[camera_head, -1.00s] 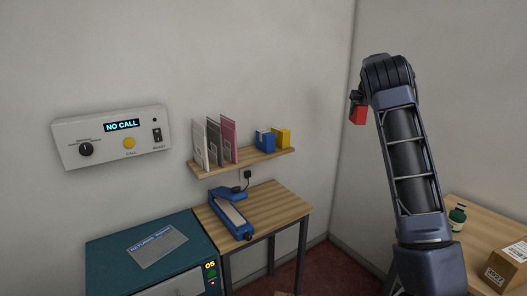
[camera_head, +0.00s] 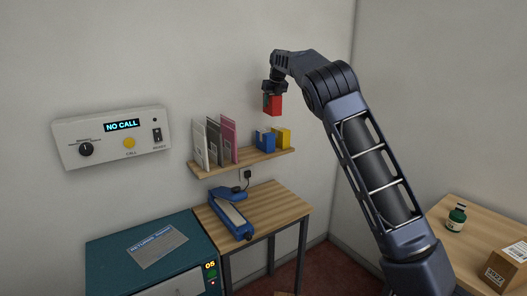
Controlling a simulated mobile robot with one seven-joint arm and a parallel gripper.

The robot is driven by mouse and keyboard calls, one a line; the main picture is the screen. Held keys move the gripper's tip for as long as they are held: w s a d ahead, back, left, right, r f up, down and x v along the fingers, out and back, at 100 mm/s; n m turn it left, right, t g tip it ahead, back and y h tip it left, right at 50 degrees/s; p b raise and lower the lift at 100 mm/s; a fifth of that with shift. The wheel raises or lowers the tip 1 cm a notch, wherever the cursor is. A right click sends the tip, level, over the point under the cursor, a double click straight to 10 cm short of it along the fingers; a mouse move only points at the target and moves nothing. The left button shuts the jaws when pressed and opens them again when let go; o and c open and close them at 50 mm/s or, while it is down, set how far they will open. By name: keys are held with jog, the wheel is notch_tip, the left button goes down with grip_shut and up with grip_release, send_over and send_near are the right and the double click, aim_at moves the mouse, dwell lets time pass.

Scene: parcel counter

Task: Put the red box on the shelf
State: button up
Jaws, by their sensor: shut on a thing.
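The red box (camera_head: 273,105) hangs below my gripper (camera_head: 272,93), which is shut on it. It is held in the air above the right part of the wooden wall shelf (camera_head: 205,170). In the picture it appears above a blue box (camera_head: 265,141) and a yellow box (camera_head: 284,137) that stand on the shelf's right half. A clear gap shows between the red box and these boxes. The fingertips are small and partly hidden by the box.
Upright envelopes (camera_head: 228,139) in pink, grey and white stand on the shelf's left half. A wooden table (camera_head: 275,203) with a blue device (camera_head: 233,215) is below. A green bottle (camera_head: 456,217) and a cardboard parcel (camera_head: 508,270) sit on the right table (camera_head: 470,245).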

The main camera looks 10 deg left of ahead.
jog(key=s+a+r+n, duration=0.1)
jog(key=s+a, duration=0.5)
jog(key=a, duration=0.4)
send_over(249, 154)
jog(key=shift+y, duration=0.3)
jog(key=f, duration=1.9)
jog(key=shift+w+a+f, duration=0.1)
jog(key=shift+w+f, duration=0.1)
jog(key=shift+f, duration=0.15)
jog(key=shift+f, duration=0.1)
jog(key=o, duration=1.1)
jog(key=v, duration=1.2)
jog(key=shift+w+a, duration=0.1)
jog(key=shift+w, duration=0.1)
